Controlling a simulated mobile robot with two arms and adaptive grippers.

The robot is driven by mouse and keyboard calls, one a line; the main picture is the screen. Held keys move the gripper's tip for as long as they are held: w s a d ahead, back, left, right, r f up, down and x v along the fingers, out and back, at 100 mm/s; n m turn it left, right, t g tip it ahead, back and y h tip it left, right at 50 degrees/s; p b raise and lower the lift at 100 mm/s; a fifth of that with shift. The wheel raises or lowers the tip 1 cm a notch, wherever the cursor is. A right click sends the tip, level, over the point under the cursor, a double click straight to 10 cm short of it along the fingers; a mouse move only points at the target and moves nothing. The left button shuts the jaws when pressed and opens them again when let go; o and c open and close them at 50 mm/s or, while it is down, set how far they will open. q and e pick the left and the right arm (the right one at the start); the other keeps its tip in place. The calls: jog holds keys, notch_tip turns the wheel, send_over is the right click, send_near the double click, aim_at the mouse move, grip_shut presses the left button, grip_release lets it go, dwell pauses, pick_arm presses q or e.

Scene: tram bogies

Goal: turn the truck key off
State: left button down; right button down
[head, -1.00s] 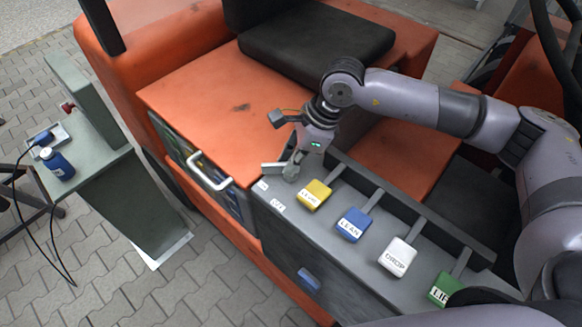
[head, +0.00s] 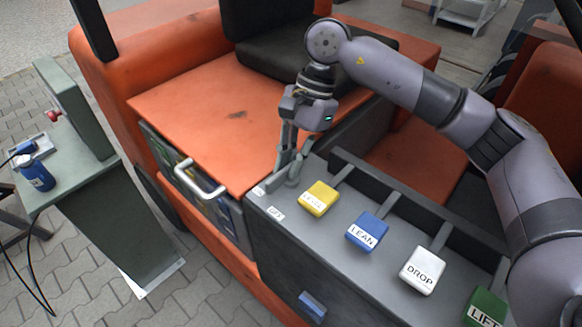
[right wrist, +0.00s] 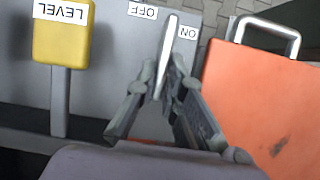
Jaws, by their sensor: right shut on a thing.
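The truck key is a pale, flat bar (right wrist: 169,50) on the grey control panel, seen in the right wrist view. Its far end lies between the OFF label (right wrist: 143,11) and the ON label (right wrist: 188,32), closer to ON. My right gripper (right wrist: 163,75) is shut on the key, one finger on each side. In the head view my right gripper (head: 286,178) points down at the panel's corner, beside the ON label (head: 258,191) and the OFF label (head: 275,214). There its fingers mostly hide the key. My left gripper is not in view.
Yellow LEVEL (head: 319,199), blue LEAN (head: 367,232), white DROP (head: 423,270) and green LIFT (head: 486,309) levers line the panel right of my gripper. An orange body with a white handle (head: 201,182) is on the left. A black seat (head: 300,50) is behind.

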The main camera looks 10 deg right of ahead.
jog(key=shift+n, duration=0.3)
jog(key=c, duration=1.7)
grip_release()
jog(key=shift+r, duration=0.1)
jog(key=v, duration=1.1)
jog(key=shift+w+d+r, duration=0.1)
jog(key=shift+w+r, duration=0.1)
jog(key=shift+r, duration=0.15)
jog(key=shift+f, duration=0.1)
